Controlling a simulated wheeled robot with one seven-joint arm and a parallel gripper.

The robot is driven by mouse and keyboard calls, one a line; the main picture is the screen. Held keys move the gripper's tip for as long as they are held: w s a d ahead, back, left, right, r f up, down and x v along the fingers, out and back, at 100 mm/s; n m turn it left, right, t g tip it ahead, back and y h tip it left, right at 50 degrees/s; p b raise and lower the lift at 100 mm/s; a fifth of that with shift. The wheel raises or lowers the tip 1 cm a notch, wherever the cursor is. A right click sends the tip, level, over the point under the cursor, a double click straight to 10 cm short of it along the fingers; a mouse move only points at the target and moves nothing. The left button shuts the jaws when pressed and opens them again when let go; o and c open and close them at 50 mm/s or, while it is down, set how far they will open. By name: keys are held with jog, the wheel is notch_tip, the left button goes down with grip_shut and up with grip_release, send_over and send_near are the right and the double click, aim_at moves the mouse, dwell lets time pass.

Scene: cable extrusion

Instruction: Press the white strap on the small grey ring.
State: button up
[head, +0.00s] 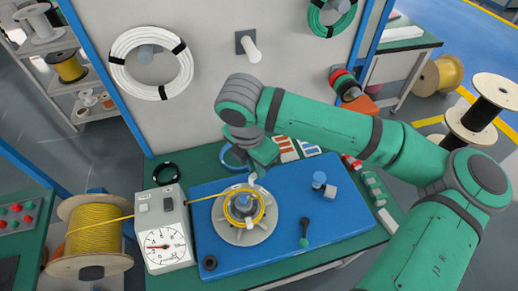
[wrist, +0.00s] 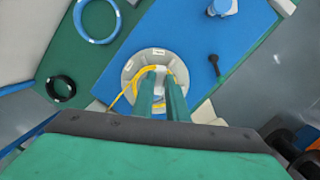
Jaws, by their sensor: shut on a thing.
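A round grey base (head: 232,236) stands on the blue mat, with a coil of yellow cable (head: 229,212) and a blue post in its middle. It also shows in the wrist view (wrist: 131,72). I take this grey round piece for the grey ring. My gripper (head: 251,180) is over the far edge of the coil, pointing down. In the wrist view its two green fingers (wrist: 161,74) are close together over the coil. A small white piece, seemingly the white strap (wrist: 164,60), is at the fingertips, partly hidden. Contact with the ring cannot be told.
A white dial gauge box (head: 162,238) stands left of the base, with the yellow cable running past it to a spool (head: 92,240). The mat's right side is mostly clear.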

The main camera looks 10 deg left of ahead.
send_over(258, 191)
jog(key=shift+a+f, duration=0.2)
jog(key=shift+f, duration=3.8)
jog(key=shift+d, duration=0.15)
jog(key=shift+f, duration=0.15)
jog(key=shift+f, duration=1.3)
jog(key=shift+f, duration=0.6)
jog(key=o, duration=0.9)
